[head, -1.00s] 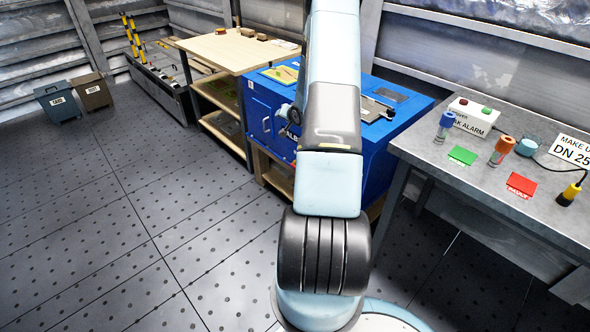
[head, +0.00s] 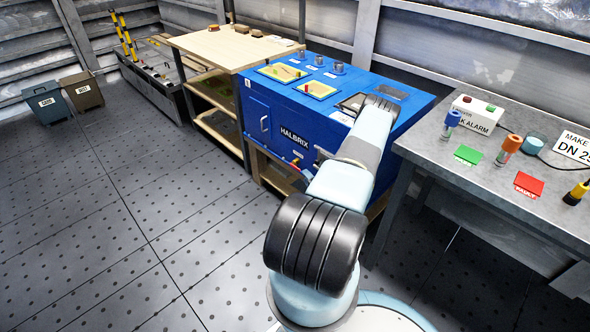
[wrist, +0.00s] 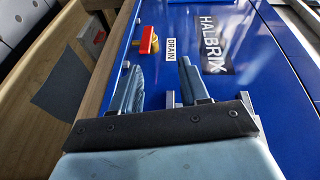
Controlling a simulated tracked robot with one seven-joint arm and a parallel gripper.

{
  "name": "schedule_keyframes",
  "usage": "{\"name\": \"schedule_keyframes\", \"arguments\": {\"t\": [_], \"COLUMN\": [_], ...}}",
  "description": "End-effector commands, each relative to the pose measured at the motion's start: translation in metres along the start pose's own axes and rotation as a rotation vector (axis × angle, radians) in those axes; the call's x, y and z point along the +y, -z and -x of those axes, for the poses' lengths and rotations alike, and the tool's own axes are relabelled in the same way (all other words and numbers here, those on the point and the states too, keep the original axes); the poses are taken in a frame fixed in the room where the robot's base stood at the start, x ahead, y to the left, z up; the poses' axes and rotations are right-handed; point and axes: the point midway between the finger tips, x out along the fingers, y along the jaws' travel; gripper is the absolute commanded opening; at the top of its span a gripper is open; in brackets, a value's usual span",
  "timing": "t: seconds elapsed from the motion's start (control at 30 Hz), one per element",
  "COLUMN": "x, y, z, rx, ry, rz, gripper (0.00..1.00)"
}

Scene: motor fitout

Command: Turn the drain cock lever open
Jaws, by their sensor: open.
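The drain cock shows in the wrist view as a red lever (wrist: 146,40) on a brass body (wrist: 155,41). It sits on the blue cabinet front beside a white DRAIN label (wrist: 170,50). In the head view the drain cock (head: 295,162) is small, low on the front of the blue HALBRIX cabinet (head: 275,112). My gripper (wrist: 159,65) is open with nothing between its fingers. The lever lies beyond the fingertips, toward the left finger's side, and is not touched. In the head view my arm hides part of the cabinet's right side.
A wooden shelf bench (head: 215,52) stands left of the cabinet. A grey metal table (head: 440,172) at right holds an alarm box (head: 476,113), bottles and coloured cards. Two bins (head: 45,102) stand at far left. The floor in front is clear.

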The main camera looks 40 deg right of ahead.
Motion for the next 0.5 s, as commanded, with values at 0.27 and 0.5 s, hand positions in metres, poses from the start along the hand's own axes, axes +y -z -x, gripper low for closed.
{"name": "schedule_keyframes", "arguments": {"t": [0.27,0.5], "x": [0.035,0.036], "y": [-0.009,-0.011], "z": [0.031,0.018], "rx": [0.057,0.057], "ry": [0.072,0.082], "rz": [-0.116,-0.125], "gripper": [0.45,0.45]}}
